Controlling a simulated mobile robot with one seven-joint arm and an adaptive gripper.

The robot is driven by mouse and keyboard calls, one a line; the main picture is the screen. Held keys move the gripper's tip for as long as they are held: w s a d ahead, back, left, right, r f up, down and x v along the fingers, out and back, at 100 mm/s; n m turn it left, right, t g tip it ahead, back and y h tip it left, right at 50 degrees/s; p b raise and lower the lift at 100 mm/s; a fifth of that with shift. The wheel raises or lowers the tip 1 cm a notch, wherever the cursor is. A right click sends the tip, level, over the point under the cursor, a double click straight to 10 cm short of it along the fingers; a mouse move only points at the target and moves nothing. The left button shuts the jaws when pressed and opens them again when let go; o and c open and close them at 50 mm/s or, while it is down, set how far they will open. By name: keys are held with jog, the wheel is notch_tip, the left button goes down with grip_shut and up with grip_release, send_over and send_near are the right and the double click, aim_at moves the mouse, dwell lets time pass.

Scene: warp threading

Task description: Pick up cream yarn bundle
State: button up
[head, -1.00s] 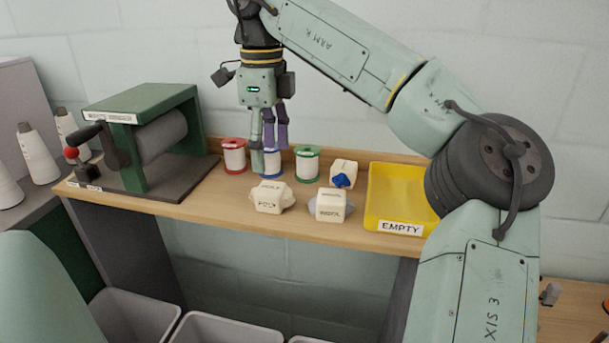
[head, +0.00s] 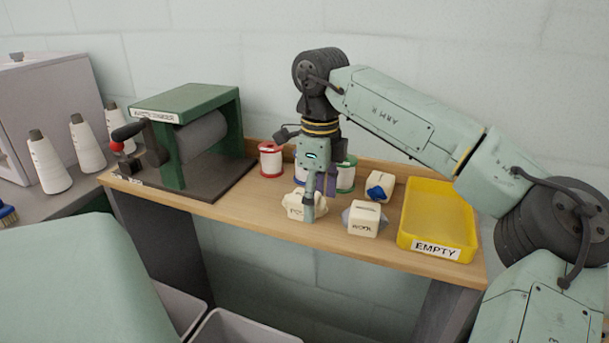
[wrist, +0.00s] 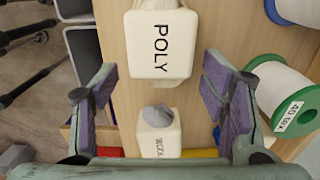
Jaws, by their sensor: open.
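The cream yarn bundle (head: 294,208) with a white block-shaped wrap marked POLY lies near the front edge of the wooden bench. It also shows at the top middle of the wrist view (wrist: 160,45). My gripper (head: 316,200) points down at the bundle, and one finger hides part of it in the head view. In the wrist view my gripper (wrist: 158,95) has its fingers wide apart with nothing between their tips. The POLY wrap lies just beyond the gap between them. I cannot tell whether a finger touches it.
A grey bundle (head: 364,219) and a blue bundle (head: 379,187) lie to the right, before a yellow tray (head: 438,205) marked EMPTY. Red (head: 270,160) and green (head: 346,176) spools stand behind. A green-framed roller machine (head: 190,140) is at left.

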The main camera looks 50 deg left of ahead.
jog(key=shift+f, duration=0.35)
jog(key=shift+c, duration=0.3)
jog(key=c, duration=1)
jog(key=shift+r, duration=0.1)
jog(key=shift+c, duration=0.2)
jog(key=shift+r, duration=0.45)
jog(key=shift+s+d+r+b, duration=0.1)
jog(key=shift+s+r+b, duration=0.15)
jog(key=shift+r, duration=0.35)
jog(key=shift+s+d+r+b, duration=0.1)
jog(key=shift+r+b, duration=0.2)
jog(key=shift+r, duration=0.3)
jog(key=s+d+r+b, duration=0.1)
jog(key=s+d+b, duration=0.2)
jog(key=s+d, duration=0.5)
jog(key=s, duration=0.5)
jog(key=shift+r, duration=0.3)
